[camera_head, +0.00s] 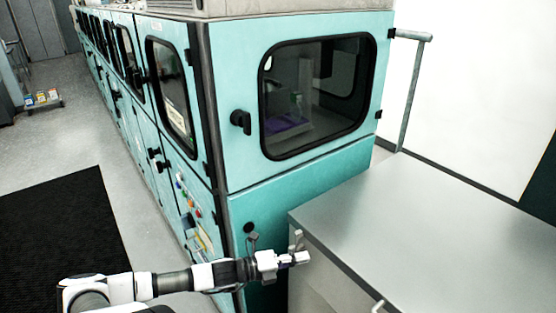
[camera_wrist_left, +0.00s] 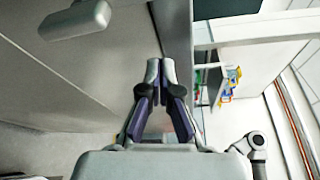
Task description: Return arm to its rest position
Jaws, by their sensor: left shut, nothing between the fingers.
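My left arm reaches in from the lower left of the head view. Its gripper (camera_head: 300,250) is beside the near left corner of the grey-topped counter, in front of the teal machine. In the left wrist view the two fingers (camera_wrist_left: 161,70) come together at their tips with nothing held between them. I cannot tell whether the gripper touches the counter edge. My right gripper is not in view.
The grey counter (camera_head: 440,230) is bare. The teal machine (camera_head: 240,170) has a dark window (camera_head: 315,95) and black door handles. A black mat (camera_head: 60,230) lies on the floor at left. A grey handle (camera_wrist_left: 75,20) shows in the wrist view.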

